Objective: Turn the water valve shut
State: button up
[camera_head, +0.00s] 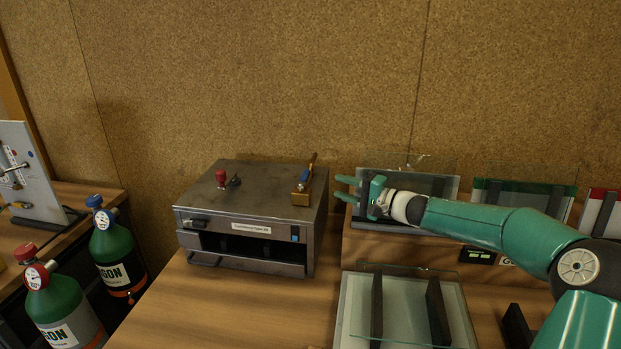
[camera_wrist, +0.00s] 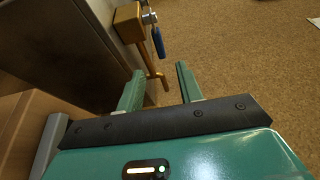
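A brass valve block (camera_head: 301,190) sits on the top right edge of the grey metal box (camera_head: 250,205), with a brass part rising from it. In the wrist view, the brass block (camera_wrist: 128,24) carries a blue lever (camera_wrist: 158,42) and a bent brass pipe (camera_wrist: 153,68). I take this to be the water valve; no label on it is readable. My gripper (camera_head: 343,188) is just right of the box, apart from the valve. In the wrist view, my gripper (camera_wrist: 159,80) is open, with the pipe's bent end near its left fingertip and nothing clearly held.
A red knob (camera_head: 221,178) stands on the box top. Green argon bottles (camera_head: 115,255) are at left. Framed glass panels (camera_head: 525,196) stand on the wooden shelf behind and below my arm, and a glass sheet on supports (camera_head: 405,310) lies in front. Bare bench (camera_head: 240,310) lies before the box.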

aim_at(308, 177)
jog(key=x, duration=1.1)
grip_shut()
